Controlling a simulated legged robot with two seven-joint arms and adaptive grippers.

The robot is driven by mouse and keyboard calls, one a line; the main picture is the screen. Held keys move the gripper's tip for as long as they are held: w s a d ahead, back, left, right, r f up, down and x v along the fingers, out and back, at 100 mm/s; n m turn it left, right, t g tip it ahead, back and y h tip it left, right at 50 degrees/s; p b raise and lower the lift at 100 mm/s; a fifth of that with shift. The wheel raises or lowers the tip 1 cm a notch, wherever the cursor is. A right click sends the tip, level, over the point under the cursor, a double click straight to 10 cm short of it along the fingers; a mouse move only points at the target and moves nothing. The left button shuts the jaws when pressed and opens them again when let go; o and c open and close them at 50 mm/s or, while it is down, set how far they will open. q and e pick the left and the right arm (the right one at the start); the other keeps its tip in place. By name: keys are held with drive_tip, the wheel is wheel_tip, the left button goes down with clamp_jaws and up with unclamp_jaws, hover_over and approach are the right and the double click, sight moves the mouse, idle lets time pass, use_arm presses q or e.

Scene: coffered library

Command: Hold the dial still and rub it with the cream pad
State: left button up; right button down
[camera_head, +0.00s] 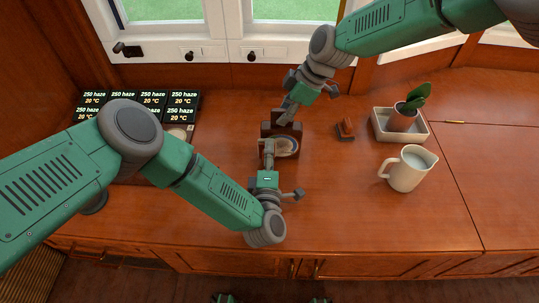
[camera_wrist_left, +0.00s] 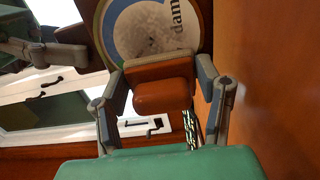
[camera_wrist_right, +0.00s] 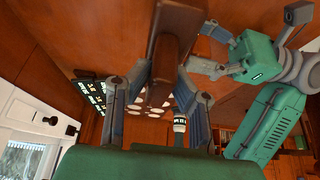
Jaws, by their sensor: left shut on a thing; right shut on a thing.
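The dial (camera_head: 287,147) is a round pale disc in a dark brown wooden stand on the counter. In the left wrist view the dial face (camera_wrist_left: 150,28) carries blue and green bands, grey smudges and part of a word. My left gripper (camera_head: 267,150) is shut on an orange-brown block (camera_wrist_left: 164,92), right in front of the dial face. My right gripper (camera_head: 287,112) is shut on the dark brown wood of the dial's stand (camera_wrist_right: 172,55) from behind.
A second small orange-brown block (camera_head: 345,129) lies to the right of the stand. A cream jug (camera_head: 407,169) and a potted plant in a pale tray (camera_head: 376,131) stand further right. Dark display panels (camera_head: 140,100) are at the left. The front right of the counter is clear.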

sight(297, 146)
use_arm(q)
drive_tip(key=shift+w+d, duration=0.1)
drive_tip(key=shift+d, duration=3.7)
drive_tip(key=shift+a, duration=3.85)
drive_tip(key=shift+r, duration=0.3)
drive_tip(key=shift+d, duration=3.85)
drive_tip(key=shift+a, duration=0.15)
drive_tip(key=shift+a, duration=3.7)
